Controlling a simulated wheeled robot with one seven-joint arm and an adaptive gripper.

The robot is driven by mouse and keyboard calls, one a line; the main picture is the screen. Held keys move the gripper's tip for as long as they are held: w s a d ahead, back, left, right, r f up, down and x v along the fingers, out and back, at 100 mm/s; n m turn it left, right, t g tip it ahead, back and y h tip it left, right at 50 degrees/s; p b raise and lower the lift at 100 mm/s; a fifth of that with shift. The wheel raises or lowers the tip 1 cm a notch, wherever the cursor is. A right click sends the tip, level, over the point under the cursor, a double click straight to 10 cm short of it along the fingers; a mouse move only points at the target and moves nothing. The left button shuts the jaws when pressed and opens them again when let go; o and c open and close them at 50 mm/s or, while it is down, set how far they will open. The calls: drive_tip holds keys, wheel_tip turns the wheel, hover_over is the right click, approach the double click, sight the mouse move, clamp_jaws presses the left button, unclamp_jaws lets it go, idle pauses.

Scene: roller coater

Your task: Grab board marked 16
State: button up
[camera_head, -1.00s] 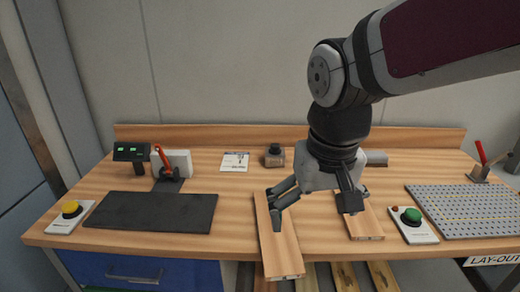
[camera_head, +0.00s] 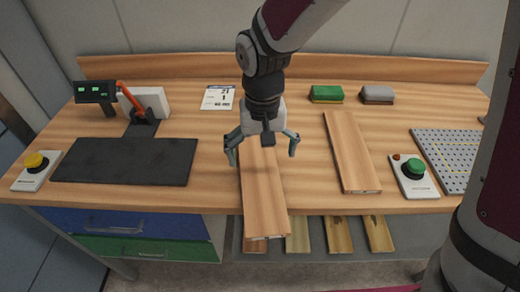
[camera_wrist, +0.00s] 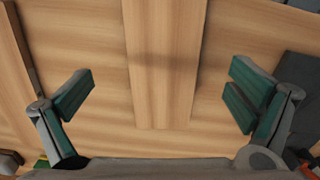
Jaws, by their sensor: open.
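Two wooden boards lie on the workbench: a left board (camera_head: 265,205), its near end jutting past the front edge, and a right board (camera_head: 352,150). Small marks on their near end faces are too small to read, so I cannot tell which is marked 16. My gripper (camera_head: 262,156) is open over the left board, with one finger on each side of it. In the wrist view the left board (camera_wrist: 162,50) runs between the spread fingers of my gripper (camera_wrist: 162,85), apart from both. My gripper hides the board's far end in the head view.
A black mat (camera_head: 125,162) and a yellow button box (camera_head: 36,170) are at the left. A green button box (camera_head: 413,176) and perforated plate (camera_head: 455,155) are at the right. Green (camera_head: 326,94) and grey (camera_head: 377,94) blocks stand behind. Several boards (camera_head: 340,235) sit below the bench edge.

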sight(260, 177)
drive_tip(key=shift+s+a+f, duration=0.15)
drive_tip(key=shift+f, duration=1.5)
drive_tip(key=shift+s+a+f, duration=0.1)
drive_tip(key=shift+s+f, duration=0.05)
drive_tip(key=shift+f, duration=1.45)
drive_tip(key=c, duration=1.6)
drive_tip(key=shift+r, duration=0.15)
